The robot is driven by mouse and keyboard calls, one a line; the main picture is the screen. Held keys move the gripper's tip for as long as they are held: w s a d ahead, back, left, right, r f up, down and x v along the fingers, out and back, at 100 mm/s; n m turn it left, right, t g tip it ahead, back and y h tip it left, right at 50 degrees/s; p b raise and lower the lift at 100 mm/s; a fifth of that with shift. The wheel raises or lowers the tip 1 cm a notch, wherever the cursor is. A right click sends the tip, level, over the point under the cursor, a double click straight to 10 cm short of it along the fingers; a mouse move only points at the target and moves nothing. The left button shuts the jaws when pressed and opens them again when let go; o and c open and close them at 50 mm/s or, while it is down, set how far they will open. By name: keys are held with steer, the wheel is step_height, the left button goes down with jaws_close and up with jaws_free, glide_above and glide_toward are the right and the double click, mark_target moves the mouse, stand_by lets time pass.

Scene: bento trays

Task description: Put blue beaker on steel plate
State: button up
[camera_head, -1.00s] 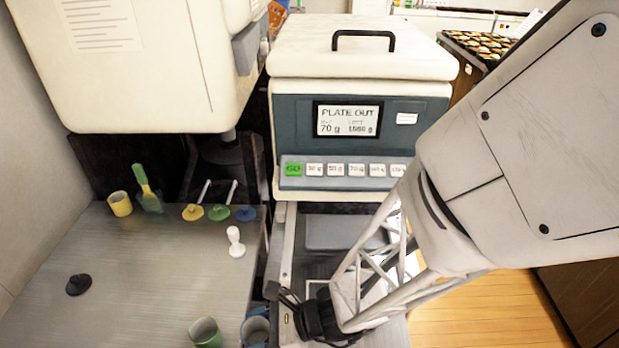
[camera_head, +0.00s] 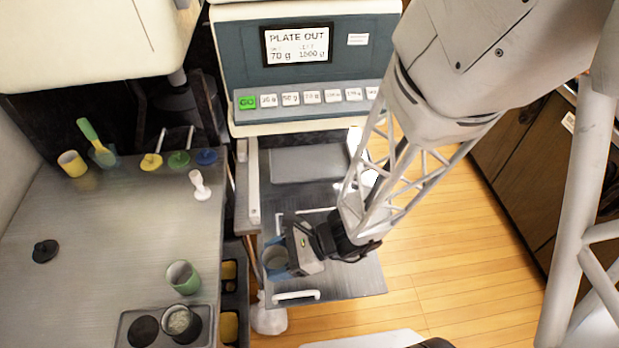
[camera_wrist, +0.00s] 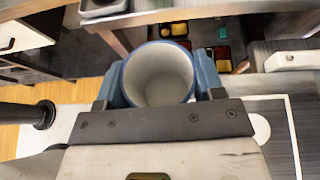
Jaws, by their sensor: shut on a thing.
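The blue beaker (camera_head: 274,259) is upright between the fingers of my gripper (camera_head: 282,258). My gripper is shut on it, one finger on each side. The wrist view shows the beaker (camera_wrist: 158,75) from above, with a pale, empty inside and a blue rim. A grey metal plate with white outlines (camera_head: 352,283) extends out below the machine, and I take it as the steel plate. The beaker is at the left edge of this plate. I cannot tell whether it is above the plate or beside it. My wrist hides part of the plate.
The machine (camera_head: 310,60) reads "PLATE OUT". On the left table (camera_head: 90,230) stand a green beaker (camera_head: 183,279), a yellow beaker (camera_head: 72,163), a white stamp-like piece (camera_head: 199,185) and a dark lid (camera_head: 45,251). A dark tray (camera_head: 165,328) sits at the front. Wooden floor lies right.

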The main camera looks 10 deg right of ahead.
steer(key=shift+m+t, duration=0.3)
steer(key=shift+s+d+f, duration=0.2)
steer(key=shift+d+f, duration=0.35)
steer(key=shift+d, duration=1.25)
steer(key=shift+s+d+f, duration=0.25)
steer(key=shift+d+f, duration=0.3)
steer(key=shift+d, duration=1.25)
steer(key=shift+s+d+f, duration=0.2)
steer(key=shift+d+f, duration=0.35)
steer(key=shift+d, duration=1.25)
steer(key=shift+w, duration=0.15)
steer(key=w+a, duration=0.1)
steer(key=w, duration=0.4)
steer(key=w+a+f, duration=0.1)
steer(key=w+a, duration=0.1)
steer(key=w, duration=0.3)
steer(key=w+a, duration=0.2)
steer(key=w, duration=0.3)
steer(key=shift+f, duration=0.25)
steer(key=shift+f, duration=1.75)
steer(key=shift+f, duration=0.15)
